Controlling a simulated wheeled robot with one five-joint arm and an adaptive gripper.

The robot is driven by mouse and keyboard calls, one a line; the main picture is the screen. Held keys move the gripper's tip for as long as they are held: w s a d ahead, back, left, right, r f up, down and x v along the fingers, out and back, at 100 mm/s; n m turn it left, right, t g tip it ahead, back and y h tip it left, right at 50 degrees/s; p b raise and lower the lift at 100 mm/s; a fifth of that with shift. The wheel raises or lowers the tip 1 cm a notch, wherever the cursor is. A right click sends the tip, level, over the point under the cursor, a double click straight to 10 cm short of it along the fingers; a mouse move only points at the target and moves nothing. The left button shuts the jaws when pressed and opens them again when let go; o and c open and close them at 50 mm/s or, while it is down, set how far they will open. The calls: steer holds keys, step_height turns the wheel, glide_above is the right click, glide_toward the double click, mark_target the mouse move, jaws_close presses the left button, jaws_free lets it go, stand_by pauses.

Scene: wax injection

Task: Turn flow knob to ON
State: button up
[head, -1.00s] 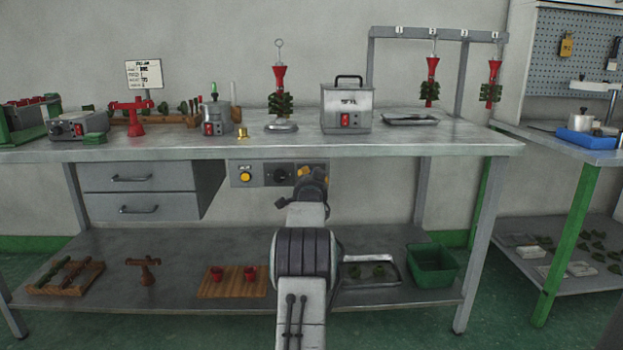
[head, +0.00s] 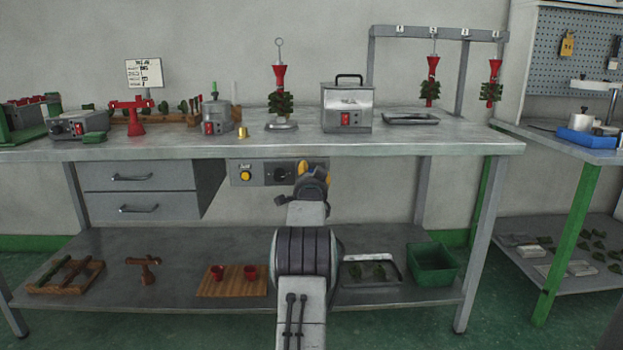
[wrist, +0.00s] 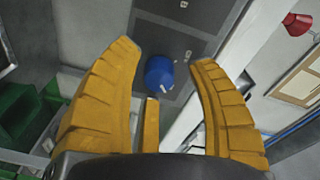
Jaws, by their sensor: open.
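A grey control panel (head: 262,180) hangs under the front edge of the workbench in the head view. It carries a yellow knob (head: 245,176) and a black knob (head: 281,175). My gripper (head: 314,170) is in front of the panel's right end and covers it. In the wrist view, a blue knob (wrist: 160,72) with a white pointer sits on a dark panel face (wrist: 178,38). My gripper's yellow fingers (wrist: 167,88) are open, one on each side of the blue knob in the picture, with visible gaps. Contact is not seen. The labels are too small to read.
The bench top (head: 400,144) is just above my gripper. A drawer unit (head: 138,190) is left of the panel. The lower shelf (head: 180,290) holds a green bin (head: 433,264) and a wooden board (head: 232,289). The space under the bench right of my gripper is free.

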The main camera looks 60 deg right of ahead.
steer(key=v, duration=1.2)
stand_by(0.3)
stand_by(0.6)
